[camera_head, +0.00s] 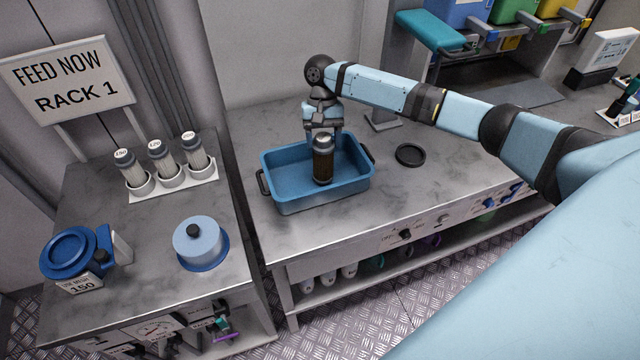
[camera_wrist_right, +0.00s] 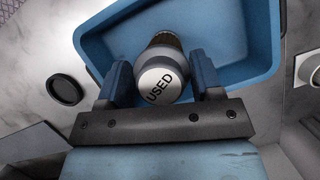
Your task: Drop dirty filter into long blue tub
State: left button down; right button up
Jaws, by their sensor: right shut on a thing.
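The dirty filter (camera_head: 323,163) is a dark brown cylinder with a grey metal cap. In the wrist view its cap (camera_wrist_right: 160,84) reads "USED". My right gripper (camera_head: 322,135) is shut on the filter near its cap and holds it upright over the long blue tub (camera_head: 281,187). The filter's lower end appears inside the tub's outline; I cannot tell whether it touches the floor of the tub. The tub also shows in the right wrist view (camera_wrist_right: 262,60), around the filter. My left gripper is not in view.
A black round ring or lid (camera_head: 410,154) lies right of the tub on the metal counter. On the left table are a rack of white filters (camera_head: 172,180), a blue lidded pot (camera_head: 201,243) and a blue device marked 150 (camera_head: 76,255). A sign reads "FEED NOW RACK 1" (camera_head: 68,78).

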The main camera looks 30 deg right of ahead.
jog(key=shift+f, duration=0.1)
jog(key=o, duration=1.2)
jog(key=shift+o, duration=0.6)
jog(key=shift+w+r, duration=0.1)
jog(key=shift+r, duration=0.25)
jog(key=v, duration=1.3)
jog(key=shift+b, duration=0.45)
